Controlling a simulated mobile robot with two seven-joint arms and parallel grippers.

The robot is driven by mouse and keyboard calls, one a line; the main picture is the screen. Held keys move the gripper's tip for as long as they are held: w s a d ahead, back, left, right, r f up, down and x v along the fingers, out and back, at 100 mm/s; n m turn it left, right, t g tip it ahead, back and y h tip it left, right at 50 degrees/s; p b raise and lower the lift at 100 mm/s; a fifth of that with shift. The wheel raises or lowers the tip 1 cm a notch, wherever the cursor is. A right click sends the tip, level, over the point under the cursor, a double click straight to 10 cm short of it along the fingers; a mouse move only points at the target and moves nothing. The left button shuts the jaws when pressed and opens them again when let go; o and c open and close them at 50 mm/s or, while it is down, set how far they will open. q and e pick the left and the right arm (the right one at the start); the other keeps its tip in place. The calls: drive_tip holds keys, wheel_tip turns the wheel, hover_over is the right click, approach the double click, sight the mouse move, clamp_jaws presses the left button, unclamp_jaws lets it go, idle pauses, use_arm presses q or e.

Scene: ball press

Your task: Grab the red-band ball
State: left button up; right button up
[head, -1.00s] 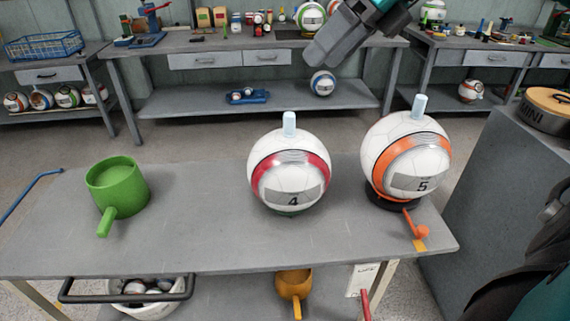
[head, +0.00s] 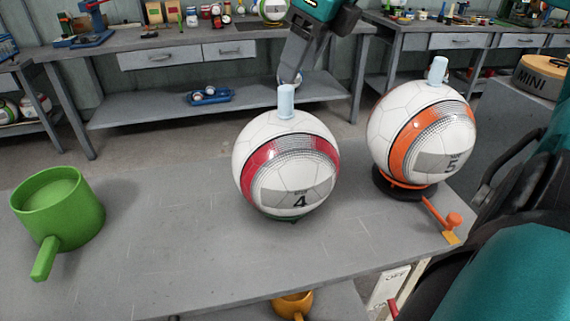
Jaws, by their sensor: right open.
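The red-band ball (head: 287,165) is white with a red band and the number 4. It sits on a low green base (head: 282,217) in the middle of the grey table (head: 180,245). A pale blue peg (head: 286,100) stands upright on its top. My right gripper (head: 292,72) is open, pointing down just above and behind the peg in the picture. It holds nothing, and I cannot tell whether its fingers touch the peg. My left gripper is not in view.
An orange-band ball (head: 422,135) marked 5 sits on a black base with an orange lever (head: 442,215), close to the right. A green cup with a handle (head: 57,210) stands at the left. The table between cup and red-band ball is clear.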

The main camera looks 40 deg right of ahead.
sight(287, 87)
drive_tip(key=shift+a+b+x, duration=0.15)
drive_tip(key=shift+b+x, duration=0.05)
drive_tip(key=shift+x, duration=1.4)
drive_tip(key=shift+a+b+x, duration=0.1)
drive_tip(key=shift+b+x, duration=0.1)
drive_tip(key=shift+x, duration=1.4)
clamp_jaws()
drive_tip(key=shift+r, duration=0.1)
